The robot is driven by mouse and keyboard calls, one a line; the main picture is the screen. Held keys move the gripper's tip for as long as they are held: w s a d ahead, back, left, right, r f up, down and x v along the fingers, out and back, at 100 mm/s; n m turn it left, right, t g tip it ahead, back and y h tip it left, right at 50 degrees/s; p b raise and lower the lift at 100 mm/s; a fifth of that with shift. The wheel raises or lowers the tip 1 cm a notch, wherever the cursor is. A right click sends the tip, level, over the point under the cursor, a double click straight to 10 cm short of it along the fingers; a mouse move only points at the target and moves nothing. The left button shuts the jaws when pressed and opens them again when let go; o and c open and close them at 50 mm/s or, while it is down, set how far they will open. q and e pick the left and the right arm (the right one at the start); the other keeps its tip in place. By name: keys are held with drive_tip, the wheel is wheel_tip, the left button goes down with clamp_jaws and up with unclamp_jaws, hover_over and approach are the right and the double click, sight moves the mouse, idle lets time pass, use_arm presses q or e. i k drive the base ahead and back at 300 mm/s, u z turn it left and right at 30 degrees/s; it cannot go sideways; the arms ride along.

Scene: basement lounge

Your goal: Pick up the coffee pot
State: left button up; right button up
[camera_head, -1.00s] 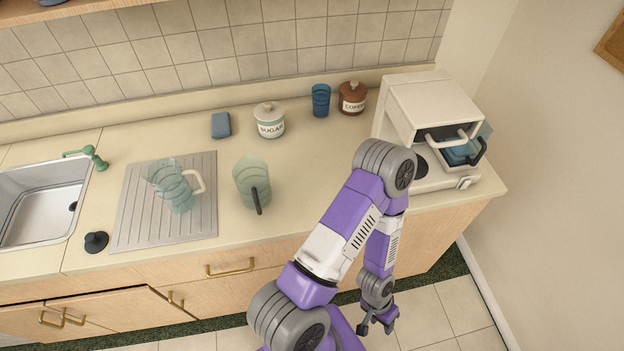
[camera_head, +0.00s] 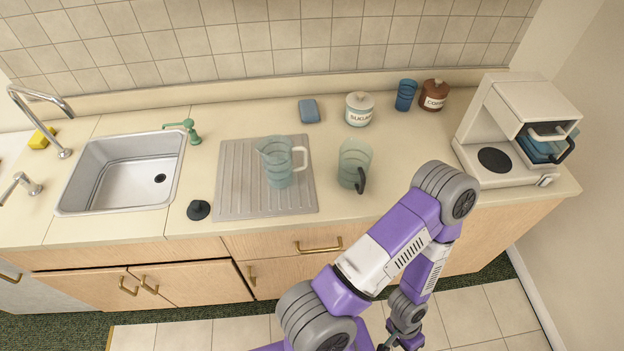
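A clear greenish glass pot with a black handle (camera_head: 352,160) stands upright on the counter, right of the drainboard; it looks like a coffee pot. A blue-tinted vessel with a black handle (camera_head: 543,148) sits in the white coffee machine (camera_head: 495,120) at the right; it may also be a coffee pot. A clear jug with a white handle (camera_head: 278,165) stands on the ribbed drainboard (camera_head: 235,195). My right gripper (camera_head: 400,346) hangs low over the floor in front of the cabinets, apart from all of these; its fingers look spread and empty. My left gripper is out of view.
A sugar jar (camera_head: 359,110), a blue cup (camera_head: 405,95) and a brown coffee jar (camera_head: 433,96) stand at the back. A blue sponge (camera_head: 309,111) lies left of them. A black plug (camera_head: 198,210) lies near the sink (camera_head: 125,175). The counter around the black-handled pot is mostly clear.

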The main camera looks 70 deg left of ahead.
sight(355, 156)
drive_tip(key=k, duration=0.6)
drive_tip(key=u, duration=2.45)
